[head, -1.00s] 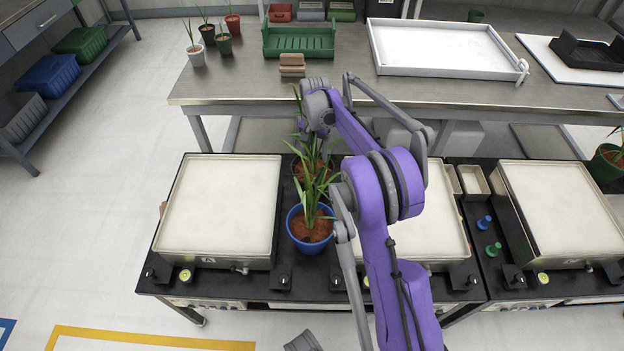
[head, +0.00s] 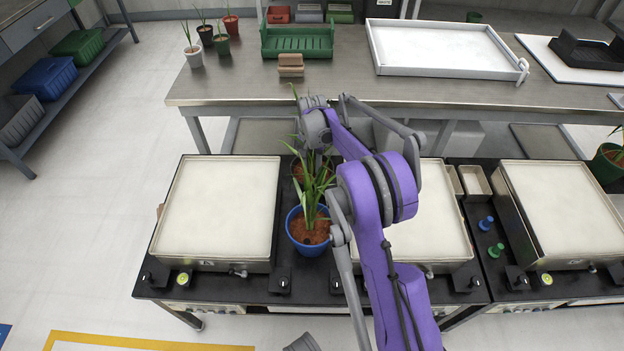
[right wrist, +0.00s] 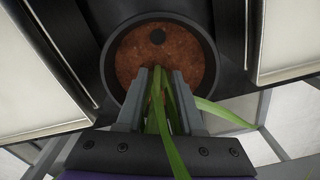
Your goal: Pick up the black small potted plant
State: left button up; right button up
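A dark, black-looking round pot (right wrist: 110,55) with brown soil sits below my right gripper (right wrist: 163,74) in the right wrist view. Long green leaves (right wrist: 176,125) rise from it and pass between the two fingers. The fingers stand apart, with a gap around the leaves; firm contact does not show. In the head view this pot's soil (head: 298,168) shows behind the blue pot (head: 309,246), and my right arm hides much of it and the fingers. Another small black potted plant (head: 207,38) stands on the back table. My left gripper is out of view.
White-topped scales (head: 218,212) flank the pots closely on the black bench. The steel table (head: 230,85) behind holds a green crate (head: 298,42), a tan block (head: 290,66), several small potted plants and a white tray (head: 450,50).

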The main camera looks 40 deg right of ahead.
grip_shut()
dwell(0.9)
